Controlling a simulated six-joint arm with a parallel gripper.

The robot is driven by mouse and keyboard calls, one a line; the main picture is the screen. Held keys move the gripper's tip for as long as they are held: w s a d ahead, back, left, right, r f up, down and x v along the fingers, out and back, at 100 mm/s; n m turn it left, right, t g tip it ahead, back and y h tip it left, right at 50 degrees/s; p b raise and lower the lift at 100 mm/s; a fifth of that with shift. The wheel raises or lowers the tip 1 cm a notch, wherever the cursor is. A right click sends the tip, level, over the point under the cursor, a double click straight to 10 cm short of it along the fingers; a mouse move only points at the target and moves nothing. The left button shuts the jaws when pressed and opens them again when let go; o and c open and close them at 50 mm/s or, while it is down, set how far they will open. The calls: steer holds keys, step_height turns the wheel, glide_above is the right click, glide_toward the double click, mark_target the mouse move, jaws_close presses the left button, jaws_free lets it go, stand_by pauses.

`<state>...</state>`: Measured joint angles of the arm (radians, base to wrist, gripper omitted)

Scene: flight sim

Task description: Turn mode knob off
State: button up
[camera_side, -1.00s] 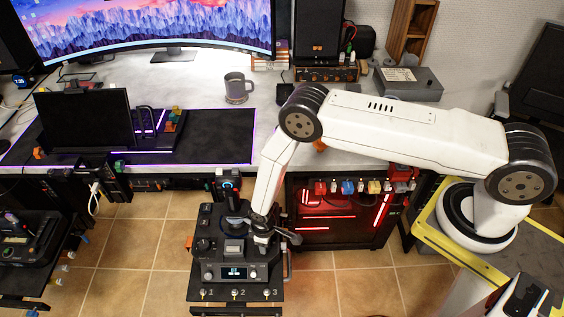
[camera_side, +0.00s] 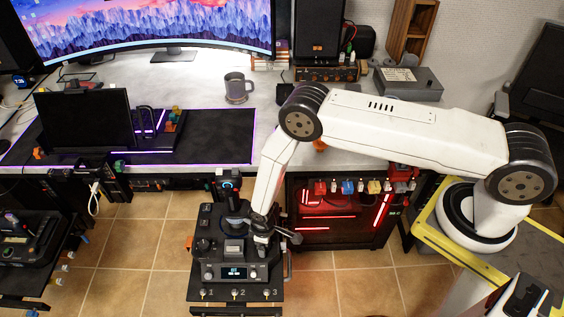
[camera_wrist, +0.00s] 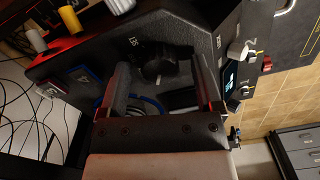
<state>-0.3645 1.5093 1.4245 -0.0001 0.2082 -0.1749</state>
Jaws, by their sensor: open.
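The black control box (camera_side: 212,252) stands below the desk edge, with a small lit display (camera_side: 235,272) on its front. My gripper (camera_side: 262,243) is down at the right part of its top. In the wrist view my gripper (camera_wrist: 161,76) is open, one finger on each side of a black knob (camera_wrist: 155,66) on the dark panel. I see gaps between the knob and both fingers. Its label is too small to read surely, so I cannot confirm that it is the mode knob. In the side view my gripper hides this knob.
A joystick (camera_side: 229,187) stands at the back of the box. Numbered toggle switches (camera_side: 236,293) line its front edge. A red-lit case (camera_side: 340,218) stands to the right, close to my arm.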

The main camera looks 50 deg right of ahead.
steer(key=shift+r, duration=3.85)
steer(key=shift+r, duration=0.1)
steer(key=shift+w+d+r, duration=0.1)
steer(key=shift+r, duration=0.15)
steer(key=w+d+r+m, duration=0.15)
steer(key=d+r, duration=0.25)
steer(key=r, duration=0.6)
steer(key=s+d+r+m+t, duration=0.1)
steer(key=s+d+r, duration=0.4)
steer(key=r, duration=0.5)
steer(key=s+d+r+m+t, duration=0.1)
steer(key=s+d+r+m, duration=0.2)
steer(key=r, duration=0.7)
steer(key=s+d, duration=0.2)
steer(key=s, duration=0.2)
steer(key=shift+s+d+r+m+t, duration=0.25)
steer(key=shift+d+r+m+t, duration=0.05)
steer(key=shift+d+m, duration=0.05)
